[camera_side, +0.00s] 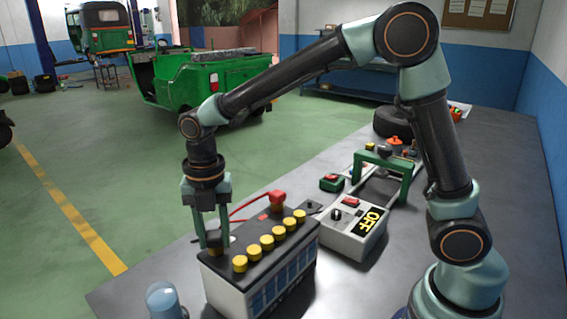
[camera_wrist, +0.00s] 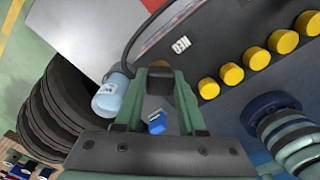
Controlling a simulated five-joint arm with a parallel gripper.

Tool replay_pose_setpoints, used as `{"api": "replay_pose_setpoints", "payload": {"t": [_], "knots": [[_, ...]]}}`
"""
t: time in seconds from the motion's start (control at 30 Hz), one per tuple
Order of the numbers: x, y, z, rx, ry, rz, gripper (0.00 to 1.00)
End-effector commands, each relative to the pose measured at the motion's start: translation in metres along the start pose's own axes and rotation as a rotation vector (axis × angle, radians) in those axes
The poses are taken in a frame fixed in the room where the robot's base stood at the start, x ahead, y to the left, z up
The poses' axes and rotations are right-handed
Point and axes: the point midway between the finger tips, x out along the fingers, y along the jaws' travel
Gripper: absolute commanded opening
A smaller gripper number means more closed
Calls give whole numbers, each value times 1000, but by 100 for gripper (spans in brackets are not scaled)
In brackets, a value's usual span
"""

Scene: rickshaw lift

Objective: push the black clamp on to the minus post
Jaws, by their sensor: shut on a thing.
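The battery (camera_side: 262,262) stands on the bench, with a row of yellow caps along its dark top. My gripper (camera_side: 213,240) points straight down at the battery's left end. Its green fingers are shut on the black clamp (camera_side: 214,237). In the wrist view, the dark clamp (camera_wrist: 160,73) sits between the fingertips, and a black cable runs up beside it. The minus post is hidden by the clamp and fingers, so I cannot tell whether the clamp touches it. The red clamp (camera_side: 277,198) is at the battery's far end, with a red cable.
A grey box with a yellow OFF display (camera_side: 370,221) stands right of the battery. A clear blue container (camera_side: 164,300) stands close to the battery's left. A green-handled frame (camera_side: 383,165) and a tyre (camera_side: 393,122) lie farther back on the bench.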

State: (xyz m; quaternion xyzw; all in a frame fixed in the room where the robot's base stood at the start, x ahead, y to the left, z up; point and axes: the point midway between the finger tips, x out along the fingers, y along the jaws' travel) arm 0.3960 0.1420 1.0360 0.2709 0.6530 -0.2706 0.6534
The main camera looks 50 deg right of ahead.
Motion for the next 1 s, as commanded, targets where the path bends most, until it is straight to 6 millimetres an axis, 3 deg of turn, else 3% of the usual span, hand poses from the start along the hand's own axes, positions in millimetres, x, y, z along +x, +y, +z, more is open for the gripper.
{"api": "replay_pose_setpoints", "payload": {"t": [1.0], "knots": [[-21, 0, 0, 0, -1, 1, 0]]}}
